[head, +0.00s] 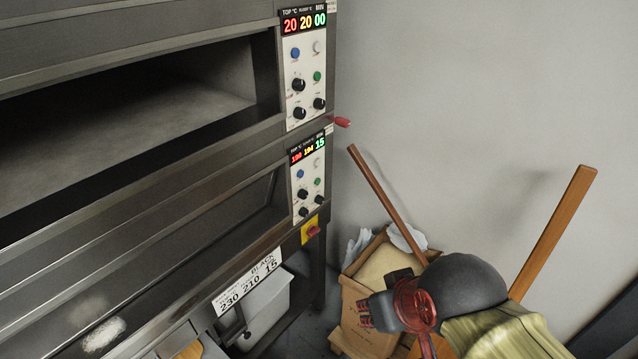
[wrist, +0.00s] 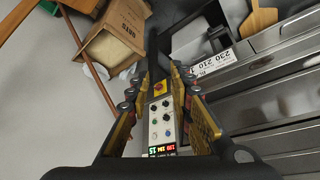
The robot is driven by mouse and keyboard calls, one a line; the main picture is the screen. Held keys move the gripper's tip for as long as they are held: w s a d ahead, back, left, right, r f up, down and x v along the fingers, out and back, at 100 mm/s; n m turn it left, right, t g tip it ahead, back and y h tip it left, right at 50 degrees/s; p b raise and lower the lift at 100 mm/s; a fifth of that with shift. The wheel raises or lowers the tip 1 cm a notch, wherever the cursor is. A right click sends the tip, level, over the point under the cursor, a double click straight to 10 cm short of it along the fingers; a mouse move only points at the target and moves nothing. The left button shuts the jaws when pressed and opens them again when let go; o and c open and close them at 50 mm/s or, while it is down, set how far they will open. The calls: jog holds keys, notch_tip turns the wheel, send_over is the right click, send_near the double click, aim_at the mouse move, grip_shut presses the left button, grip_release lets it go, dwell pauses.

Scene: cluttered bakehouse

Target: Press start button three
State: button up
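A deck oven fills the left of the head view, with an upper control panel (head: 305,75) and a lower control panel (head: 308,180). Each has a lit display, black knobs and small round buttons. The lower panel has a blue button (head: 302,174) and a green button (head: 317,181). I cannot read a number on any button. My gripper (wrist: 160,75) is open and empty in the wrist view. The lower panel shows upside down between its fingers, beyond them and apart. In the head view my arm is at the lower right, away from the panels.
A red-handled knob (head: 339,121) sticks out beside the upper panel. A yellow switch plate (head: 310,229) is below the lower one. A cardboard box (head: 362,318) and wooden poles (head: 553,230) stand by the wall, near my arm. A white bin (head: 262,312) sits under the oven.

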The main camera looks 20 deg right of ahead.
grip_shut()
dwell(1.3)
